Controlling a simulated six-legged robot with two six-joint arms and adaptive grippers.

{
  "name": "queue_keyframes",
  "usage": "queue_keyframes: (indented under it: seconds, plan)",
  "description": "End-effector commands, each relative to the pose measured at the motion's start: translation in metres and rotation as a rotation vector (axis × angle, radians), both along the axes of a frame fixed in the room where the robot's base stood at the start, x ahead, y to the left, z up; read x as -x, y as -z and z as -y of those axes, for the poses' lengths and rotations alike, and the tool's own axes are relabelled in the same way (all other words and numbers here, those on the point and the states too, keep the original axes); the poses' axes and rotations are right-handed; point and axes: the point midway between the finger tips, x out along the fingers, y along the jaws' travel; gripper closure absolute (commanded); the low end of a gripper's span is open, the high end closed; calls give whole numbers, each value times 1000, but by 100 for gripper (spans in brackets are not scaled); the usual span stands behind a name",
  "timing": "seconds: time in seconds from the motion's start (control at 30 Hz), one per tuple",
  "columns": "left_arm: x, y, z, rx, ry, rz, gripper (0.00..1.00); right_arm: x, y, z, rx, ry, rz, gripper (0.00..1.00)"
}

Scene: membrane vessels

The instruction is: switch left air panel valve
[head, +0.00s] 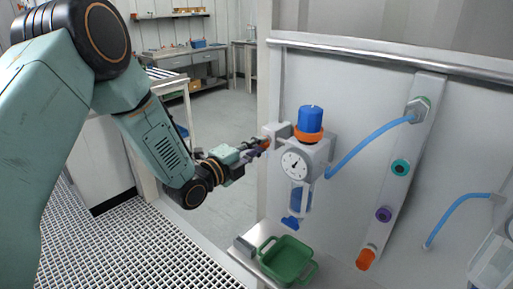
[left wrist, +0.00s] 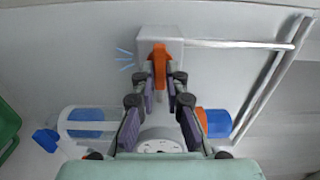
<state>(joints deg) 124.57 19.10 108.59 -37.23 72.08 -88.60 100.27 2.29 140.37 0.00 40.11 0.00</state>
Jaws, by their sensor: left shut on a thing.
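The air panel unit (head: 297,166) is on the grey wall, with a blue knob on an orange ring, a round gauge and a clear bowl below. The valve's orange handle (left wrist: 160,64) sits on a light grey block (left wrist: 174,40) at the unit's left side. My left gripper (left wrist: 160,84) is shut on the handle, one finger on each side of it. In the head view my left gripper (head: 256,148) reaches the handle from the left, and its fingertips are small there. My right gripper is not in view.
A green bin (head: 286,262) stands below the unit. A blue hose (head: 370,143) runs right to a slanted strip (head: 398,180) with teal, purple and orange fittings. A metal rail (head: 390,56) crosses above. A workbench (head: 185,62) stands far behind.

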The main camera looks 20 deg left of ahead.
Motion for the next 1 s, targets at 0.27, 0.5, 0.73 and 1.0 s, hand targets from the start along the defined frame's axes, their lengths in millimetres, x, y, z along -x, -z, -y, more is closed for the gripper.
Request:
queue_keyframes:
  seconds: [0.27, 0.5, 0.73, 1.0]
  plan:
    - [0, 1, 0, -37, 1, 12, 100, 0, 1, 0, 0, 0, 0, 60]
    - [0, 1, 0, -38, 1, 13, 100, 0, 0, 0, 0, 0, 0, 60]
    - [0, 1, 0, -38, 1, 13, 78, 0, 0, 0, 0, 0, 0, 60]
    - [0, 0, 0, -37, 0, 12, 65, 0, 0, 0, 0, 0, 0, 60]
